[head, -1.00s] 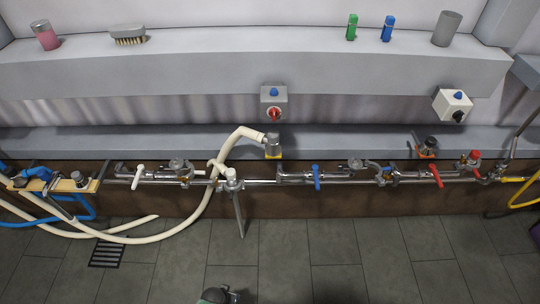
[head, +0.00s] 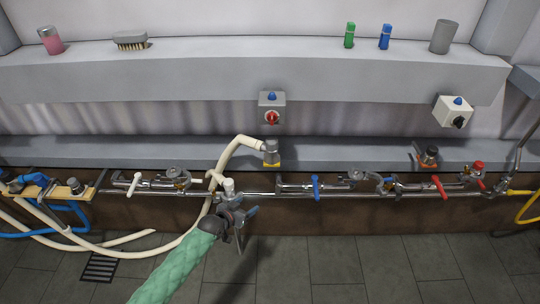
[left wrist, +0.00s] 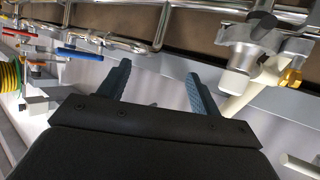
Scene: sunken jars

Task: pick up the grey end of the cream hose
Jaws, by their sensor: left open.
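The cream hose (head: 233,153) arches up from the pipe rail onto the grey ledge. Its grey end (head: 270,151) is at the ledge, with a yellow band at its lower edge. My left gripper (head: 246,222) is in front of the rail, below and left of the grey end and apart from it. Its two blue fingers are spread with nothing between them, as the left wrist view (left wrist: 158,85) also shows. A cream tube (left wrist: 250,100) passes right of the fingers there; I cannot tell which part it is. My right gripper is not in view.
A metal pipe rail with a white handle (head: 134,183), a blue handle (head: 316,187) and a red handle (head: 439,187) runs across the front. A switch box (head: 272,103) hangs above the grey end.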

